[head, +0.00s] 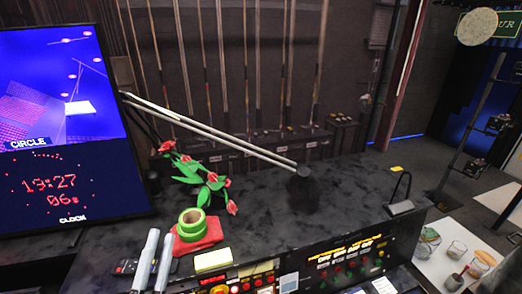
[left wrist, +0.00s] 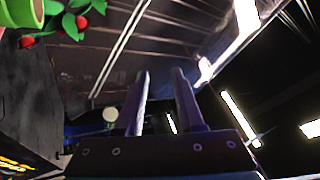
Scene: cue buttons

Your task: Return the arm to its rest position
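My left gripper (head: 161,236) is at the lower left of the head view, above the near left part of the dark console. Its two pale fingers point up and away from the camera with a gap between them. In the left wrist view the fingers (left wrist: 160,72) also stand apart, with nothing between them. The console front carries colored buttons: a lit red group (head: 235,288) at the bottom middle and a dark panel of red and green buttons (head: 350,268) to its right. My right gripper is in neither view.
A monitor (head: 65,120) stands at the left. A yellow pad (head: 213,260) lies near the front.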

